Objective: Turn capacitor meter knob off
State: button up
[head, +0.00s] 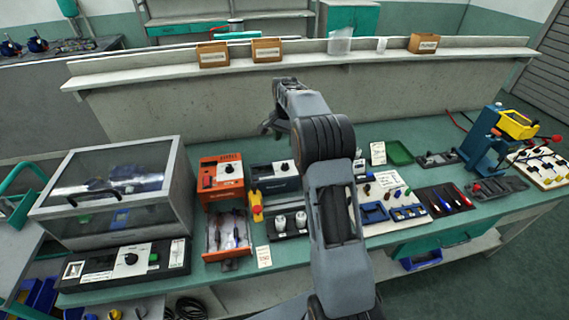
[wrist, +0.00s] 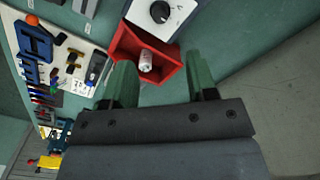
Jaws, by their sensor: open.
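In the wrist view, a white panel with a round black knob (wrist: 160,12) shows at the top edge, partly cut off; it looks like the capacitor meter (wrist: 176,18). My gripper (wrist: 158,61) has its two green fingers wide apart with nothing held between them. The knob lies beyond the fingertips, apart from them. In the head view, my arm hides part of the bench, and the end of my gripper (head: 268,127) shows only small near the back panel. A dark blue-grey box with a pale face and knob (head: 284,168) stands left of my arm; I cannot tell whether it is the same meter.
A red tray (wrist: 120,48) with a white cylinder (wrist: 145,61) lies beyond the fingers. Tool mats and a blue press (head: 485,145) are right.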

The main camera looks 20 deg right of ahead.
aim_at(285, 164)
notch_tip(285, 164, down, 12)
jog(key=shift+f+p, duration=0.1)
jog(key=shift+p, duration=0.6)
jog(key=c, duration=0.9)
